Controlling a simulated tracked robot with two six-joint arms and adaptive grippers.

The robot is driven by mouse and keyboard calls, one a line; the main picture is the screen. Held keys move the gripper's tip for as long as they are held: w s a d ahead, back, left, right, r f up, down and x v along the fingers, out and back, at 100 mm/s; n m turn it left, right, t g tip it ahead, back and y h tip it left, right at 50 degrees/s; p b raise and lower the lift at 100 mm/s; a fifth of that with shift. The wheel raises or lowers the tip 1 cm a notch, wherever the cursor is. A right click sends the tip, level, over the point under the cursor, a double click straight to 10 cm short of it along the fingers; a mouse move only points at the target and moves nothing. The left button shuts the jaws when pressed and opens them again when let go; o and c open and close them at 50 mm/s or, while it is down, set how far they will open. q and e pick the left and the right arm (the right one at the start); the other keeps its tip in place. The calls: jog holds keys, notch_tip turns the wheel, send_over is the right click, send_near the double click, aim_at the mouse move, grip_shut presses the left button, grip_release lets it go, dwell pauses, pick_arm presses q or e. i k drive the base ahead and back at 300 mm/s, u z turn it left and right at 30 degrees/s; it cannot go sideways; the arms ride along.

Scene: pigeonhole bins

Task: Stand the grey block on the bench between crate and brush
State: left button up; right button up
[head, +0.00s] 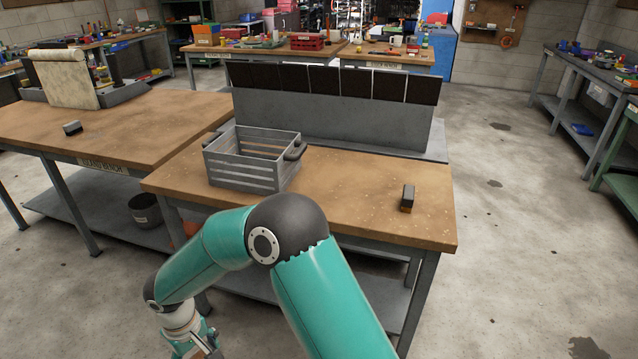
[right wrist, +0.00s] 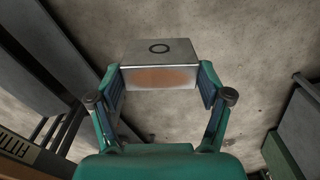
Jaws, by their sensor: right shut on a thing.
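The grey block (right wrist: 158,62) is in the right wrist view, between the fingers of my right gripper (right wrist: 160,85). It has a dark ring on one face and an orange-brown patch on another. Bare floor shows behind it. In the head view my right gripper (head: 200,344) is low, in front of the bench and cut by the bottom edge; the block is not clear there. The grey slatted crate (head: 240,176) stands on the bench (head: 335,205), left of centre. The small dark brush (head: 408,195), orange-brown at its base, stands near the bench's right end. My left gripper is not in view.
Bare bench top lies between crate and brush. A grey pigeonhole rack (head: 330,108) with dark openings stands behind. My right arm's elbow rises before the bench's front edge. A second bench (head: 100,130) at left carries a small grey object (head: 72,128).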

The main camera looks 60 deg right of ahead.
aim_at(356, 197)
jog(key=z, duration=0.05)
jog(key=k, duration=0.35)
jog(key=u, duration=2.15)
jog(key=i, duration=0.1)
jog(key=z, duration=3.55)
jog(key=i, duration=1)
jog(key=u, duration=0.1)
